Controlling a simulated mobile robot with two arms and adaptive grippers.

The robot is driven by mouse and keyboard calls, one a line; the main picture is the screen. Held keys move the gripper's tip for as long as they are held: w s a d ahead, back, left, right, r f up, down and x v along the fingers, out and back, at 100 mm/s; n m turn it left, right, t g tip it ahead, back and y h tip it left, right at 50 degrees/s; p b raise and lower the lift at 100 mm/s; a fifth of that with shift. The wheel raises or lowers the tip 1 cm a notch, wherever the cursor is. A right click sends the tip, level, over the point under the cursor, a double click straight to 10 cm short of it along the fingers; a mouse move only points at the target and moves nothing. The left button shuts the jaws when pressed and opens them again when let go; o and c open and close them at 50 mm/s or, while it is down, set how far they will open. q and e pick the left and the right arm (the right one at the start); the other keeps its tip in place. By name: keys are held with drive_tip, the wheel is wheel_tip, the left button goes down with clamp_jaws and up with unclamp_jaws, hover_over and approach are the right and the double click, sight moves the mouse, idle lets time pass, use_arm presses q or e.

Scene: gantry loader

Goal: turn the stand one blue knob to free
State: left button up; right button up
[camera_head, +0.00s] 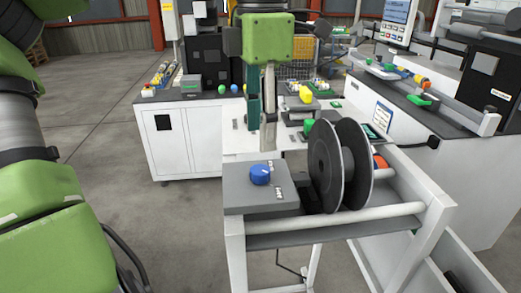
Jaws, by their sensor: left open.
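The blue knob (260,175) sits on the flat grey top plate (238,197) of the stand, near its middle. A small white mark shows on the knob. My left gripper (262,142) points straight down above the knob, with its fingers apart from it in the picture. The gripper is open and nothing shows between its fingers. The exact height gap to the knob is hard to tell. My right gripper is not in view.
A black reel (325,165) stands right of the knob on the stand's white frame (340,222). A white cabinet (180,145) with machines stands behind, and another bench (465,150) is at right.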

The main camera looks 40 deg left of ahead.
use_arm(q)
wheel_tip(320, 180, up, 4)
drive_tip(key=shift+r, duration=0.1)
idle(0.7)
